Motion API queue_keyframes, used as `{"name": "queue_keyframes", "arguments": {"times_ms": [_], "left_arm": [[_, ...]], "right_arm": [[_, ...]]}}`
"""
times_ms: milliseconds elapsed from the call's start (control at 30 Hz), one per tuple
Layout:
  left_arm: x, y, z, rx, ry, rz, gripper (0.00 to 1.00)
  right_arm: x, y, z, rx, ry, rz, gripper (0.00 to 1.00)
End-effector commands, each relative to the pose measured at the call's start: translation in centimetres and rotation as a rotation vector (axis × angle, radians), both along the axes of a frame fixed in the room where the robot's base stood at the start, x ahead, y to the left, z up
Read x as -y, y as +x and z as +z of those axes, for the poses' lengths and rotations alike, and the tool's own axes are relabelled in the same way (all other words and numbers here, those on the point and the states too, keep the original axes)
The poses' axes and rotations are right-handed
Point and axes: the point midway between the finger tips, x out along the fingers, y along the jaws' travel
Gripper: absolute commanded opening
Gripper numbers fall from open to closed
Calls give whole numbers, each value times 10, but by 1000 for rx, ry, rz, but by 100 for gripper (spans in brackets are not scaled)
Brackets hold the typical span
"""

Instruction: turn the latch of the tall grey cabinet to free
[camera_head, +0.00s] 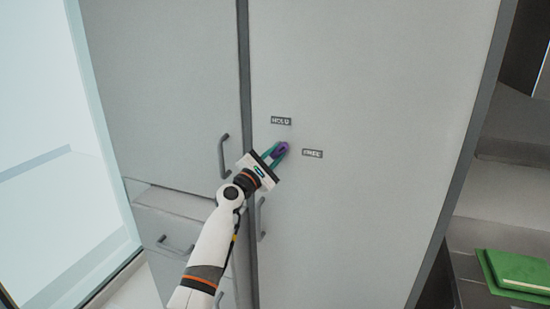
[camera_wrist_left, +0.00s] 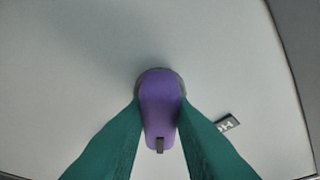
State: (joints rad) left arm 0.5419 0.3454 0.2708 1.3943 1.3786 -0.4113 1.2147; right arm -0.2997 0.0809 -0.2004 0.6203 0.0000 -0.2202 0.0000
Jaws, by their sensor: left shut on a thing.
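The tall grey cabinet (camera_head: 380,120) fills the middle of the head view. Its purple latch (camera_head: 281,147) sits on the door between a label reading HOLD (camera_head: 281,121), above it, and a label that seems to read FREE (camera_head: 312,154), to its right. My left gripper (camera_head: 275,153) reaches it from the lower left and is shut on the latch. In the left wrist view the latch (camera_wrist_left: 160,105) stands between the two green fingers, with a grey round base behind it. Part of one label (camera_wrist_left: 227,124) shows there. My right gripper is not in view.
The cabinet's door handle (camera_head: 261,218) is just below my left gripper, and another handle (camera_head: 224,156) is on the left door. A drawer handle (camera_head: 175,246) is lower left. A green book-like thing (camera_head: 518,272) lies on a shelf at the right.

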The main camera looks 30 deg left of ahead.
Motion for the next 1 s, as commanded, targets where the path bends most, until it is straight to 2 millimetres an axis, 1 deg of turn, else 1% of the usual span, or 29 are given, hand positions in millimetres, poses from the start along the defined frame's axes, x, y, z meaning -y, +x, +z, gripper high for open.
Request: {"name": "queue_keyframes", "arguments": {"times_ms": [267,600,800,1000], "left_arm": [[-1,0,1,-63,261,0,0],[-1,0,3,-132,542,-1,0],[-1,0,3,-160,657,-2,0],[-1,0,3,-177,727,-2,0]], "right_arm": [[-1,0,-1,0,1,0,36],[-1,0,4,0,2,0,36],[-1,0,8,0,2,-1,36],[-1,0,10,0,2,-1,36]]}}
